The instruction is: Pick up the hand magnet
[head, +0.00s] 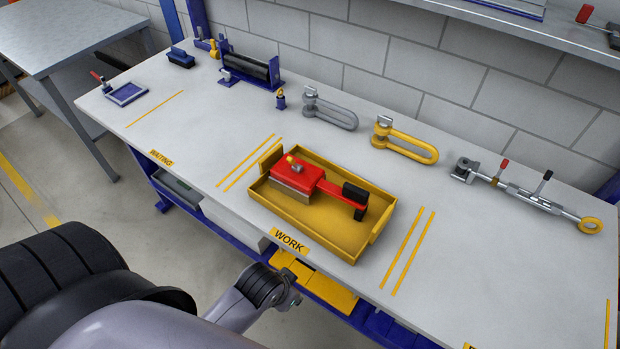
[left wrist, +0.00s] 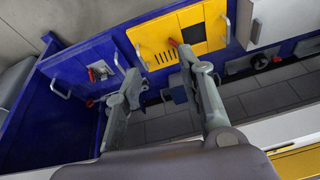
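The hand magnet (head: 300,178) is a red block with a metal lower edge, a small brass-coloured knob on top and a red bar with a black grip. It lies in a shallow yellow tray (head: 336,245) in the WORK area of the bench, the grip toward the right. My left gripper (left wrist: 160,70) shows in the left wrist view with its two fingers spread and nothing between them. In the head view part of my arm shows below the bench's front edge, apart from the magnet; its fingers cannot be made out there. My right gripper is in neither view.
A silver shackle (head: 330,110), a yellow shackle (head: 405,143) and a turnbuckle (head: 525,195) lie behind and right of the tray. A roller unit (head: 250,68) stands at the back left. Bare bench top surrounds the tray. Blue-and-yellow cabinets (left wrist: 165,42) show in the left wrist view.

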